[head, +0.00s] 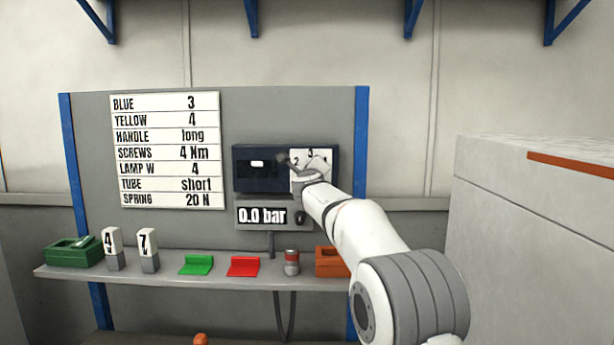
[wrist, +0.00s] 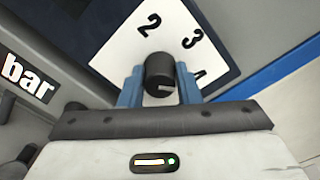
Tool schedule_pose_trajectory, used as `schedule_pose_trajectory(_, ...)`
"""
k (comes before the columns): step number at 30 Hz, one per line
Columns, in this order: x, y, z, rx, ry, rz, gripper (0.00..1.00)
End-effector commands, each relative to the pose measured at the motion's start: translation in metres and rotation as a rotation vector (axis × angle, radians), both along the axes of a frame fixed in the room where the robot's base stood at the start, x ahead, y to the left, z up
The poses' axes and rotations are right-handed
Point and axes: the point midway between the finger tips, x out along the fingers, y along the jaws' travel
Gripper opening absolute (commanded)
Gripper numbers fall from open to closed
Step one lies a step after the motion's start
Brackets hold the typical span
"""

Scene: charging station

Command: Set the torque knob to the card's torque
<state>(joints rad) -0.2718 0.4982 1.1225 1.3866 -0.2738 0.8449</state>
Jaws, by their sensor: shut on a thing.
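The card (head: 165,150) on the back panel reads "SCREWS 4 Nm". The torque knob (wrist: 160,72) is a black round knob on a white dial plate (wrist: 142,52), with a short white mark on its near face. The numbers 2, 3 and a partly covered 4 show around it. My gripper (wrist: 160,80) has its blue fingers on both sides of the knob, shut on it. The white mark seems to lie toward the 4 side, but its exact setting is hard to tell. In the head view my arm hides much of the dial plate (head: 324,156).
Below the dark box (head: 262,184) is a display (head: 262,216) reading 0.0 bar. The shelf (head: 160,279) holds a green box (head: 72,254), number blocks, green and red pieces, a can (head: 291,262) and an orange box (head: 330,262). A large pale cabinet stands at right.

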Motion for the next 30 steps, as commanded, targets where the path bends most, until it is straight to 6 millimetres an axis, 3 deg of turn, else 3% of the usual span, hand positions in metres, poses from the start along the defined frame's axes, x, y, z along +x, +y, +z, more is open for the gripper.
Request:
schedule_pose_trajectory(9, 0.0009, 0.0000, -0.0046, 0.122, 0.006, -0.001, 0.07)
schedule_pose_trajectory(26, 0.0010, 0.0004, -0.0054, 0.148, 0.007, -0.001, 0.07)
schedule_pose_trajectory(27, 0.0010, 0.0004, -0.0055, 0.147, 0.007, -0.001, 0.33)
schedule_pose_trajectory(30, 0.0008, 0.0005, -0.0046, 0.147, 0.007, 0.000, 0.41)
